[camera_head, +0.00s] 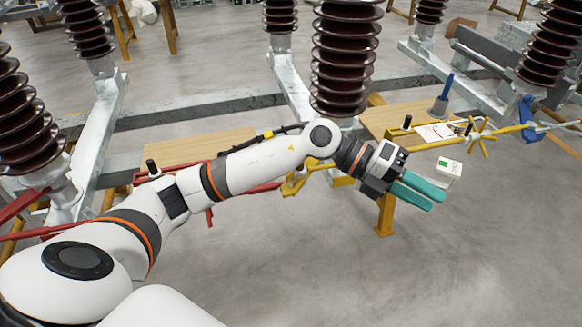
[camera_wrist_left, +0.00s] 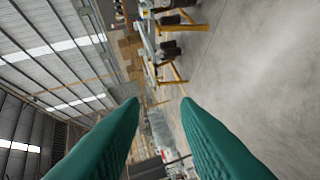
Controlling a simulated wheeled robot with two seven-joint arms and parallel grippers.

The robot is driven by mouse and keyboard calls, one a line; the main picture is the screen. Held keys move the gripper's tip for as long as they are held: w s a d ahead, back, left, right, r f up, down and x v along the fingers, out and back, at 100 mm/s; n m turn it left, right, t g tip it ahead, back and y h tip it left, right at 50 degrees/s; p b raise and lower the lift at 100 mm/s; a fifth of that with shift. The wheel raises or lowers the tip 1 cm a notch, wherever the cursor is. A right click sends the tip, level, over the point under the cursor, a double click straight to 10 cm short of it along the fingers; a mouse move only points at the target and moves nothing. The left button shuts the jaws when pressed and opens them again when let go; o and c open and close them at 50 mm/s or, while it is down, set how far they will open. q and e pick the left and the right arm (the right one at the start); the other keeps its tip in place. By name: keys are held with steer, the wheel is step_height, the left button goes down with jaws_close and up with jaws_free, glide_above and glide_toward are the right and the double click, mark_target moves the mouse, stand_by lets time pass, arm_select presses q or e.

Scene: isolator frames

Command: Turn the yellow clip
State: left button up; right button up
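A yellow cross-shaped piece (camera_head: 480,137), which looks like the yellow clip, sits on a yellow rod (camera_head: 425,145) at the right of the head view. My left gripper (camera_head: 430,197) has teal fingers and is below and left of the yellow piece, apart from it. In the left wrist view the two fingers (camera_wrist_left: 160,104) stand apart with nothing between them, so it is open and empty. That view does not clearly show the yellow piece. My right gripper is not in view.
Brown ribbed insulators (camera_head: 345,60) on grey metal frames stand behind my arm. A wooden table (camera_head: 390,118) with yellow legs is behind the gripper. A small white box with a green screen (camera_head: 449,165) shows beside the fingers. The floor in front (camera_head: 400,280) is clear.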

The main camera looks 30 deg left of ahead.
arm_select(q)
steer(key=w+a+n+g+y, duration=0.1)
steer(key=w+a+y, duration=0.1)
steer(key=a+y, duration=0.95)
steer(key=w+a+n+g+y, duration=0.15)
steer(key=a+y, duration=0.25)
steer(key=a, duration=1.4)
steer(key=shift+t, duration=0.45)
steer(key=f, duration=0.4)
steer(key=f+p, duration=0.1)
steer(key=f, duration=0.7)
steer(key=shift+w+d+f+p, duration=0.2)
steer(key=shift+d+f+p, duration=0.1)
steer(key=shift+p, duration=0.05)
jaws_close()
